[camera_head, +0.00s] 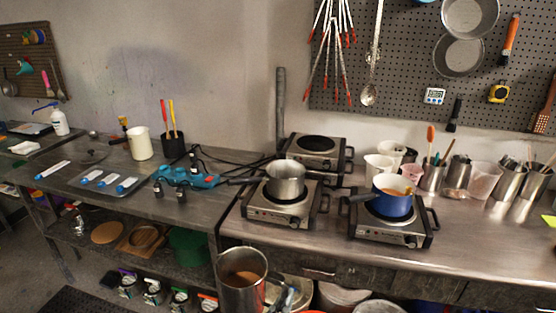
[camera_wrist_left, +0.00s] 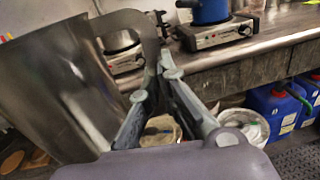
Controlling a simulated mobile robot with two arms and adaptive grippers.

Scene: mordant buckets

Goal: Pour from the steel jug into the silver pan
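The steel jug (camera_head: 243,293) is at the bottom centre of the head view, in front of the table edge, roughly upright, with brown liquid inside. Its wall fills the left of the left wrist view (camera_wrist_left: 55,85). My left gripper (camera_head: 284,297) is just right of the jug; in the left wrist view its fingers (camera_wrist_left: 160,75) close around the jug's handle. The jug is held in the air. The silver pan (camera_head: 287,182) stands on a hot plate beyond and above the jug in the picture, its handle pointing left. My right gripper is not in view.
A blue pan (camera_head: 391,199) sits on the right hot plate (camera_head: 391,231). Another hot plate (camera_head: 318,147) stands behind. White beakers (camera_head: 379,168) and steel cups with tools line the back right. A blue power tool (camera_head: 190,178) lies left. Buckets and containers stand below the table.

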